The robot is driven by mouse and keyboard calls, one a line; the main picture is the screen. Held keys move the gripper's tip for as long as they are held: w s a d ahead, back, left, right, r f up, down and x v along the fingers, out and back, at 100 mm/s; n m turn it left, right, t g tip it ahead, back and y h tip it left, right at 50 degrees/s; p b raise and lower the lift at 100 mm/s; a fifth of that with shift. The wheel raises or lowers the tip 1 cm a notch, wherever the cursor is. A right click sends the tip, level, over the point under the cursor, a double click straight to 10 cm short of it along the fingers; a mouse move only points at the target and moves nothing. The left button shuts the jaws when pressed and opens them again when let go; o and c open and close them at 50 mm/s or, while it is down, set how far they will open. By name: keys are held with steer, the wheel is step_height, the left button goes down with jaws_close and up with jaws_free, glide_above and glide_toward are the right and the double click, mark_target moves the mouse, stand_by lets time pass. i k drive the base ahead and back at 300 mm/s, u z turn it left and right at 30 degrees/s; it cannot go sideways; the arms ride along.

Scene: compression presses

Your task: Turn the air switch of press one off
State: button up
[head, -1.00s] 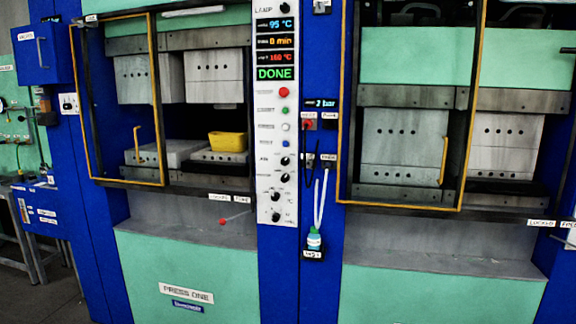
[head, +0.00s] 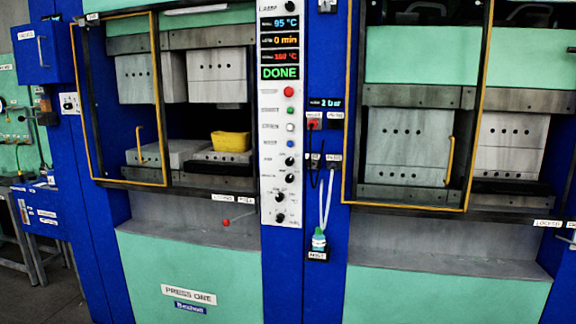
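Press one stands at the left, with a "PRESS ONE" label (head: 189,294) on its green lower front. Its white control panel (head: 281,160) shows 95 °C, 0 min and a green DONE, above several buttons and black knobs. On the blue column right of the panel is a small pressure display (head: 325,103), which seems to read 2 bar. A red switch (head: 314,124) sits just below it under a small label. At the far left a white switch box (head: 69,103) has a dark knob. Labels are too blurred to tell which is the air switch. My gripper is not in view.
A red-tipped lever (head: 227,221) sticks out below the opening. A bottle (head: 319,240) with tubes stands on the column. A second press (head: 440,295) is at the right.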

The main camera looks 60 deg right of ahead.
mark_target(289, 162)
steer(key=u, duration=0.05)
steer(key=i, duration=1)
steer(key=z, duration=0.05)
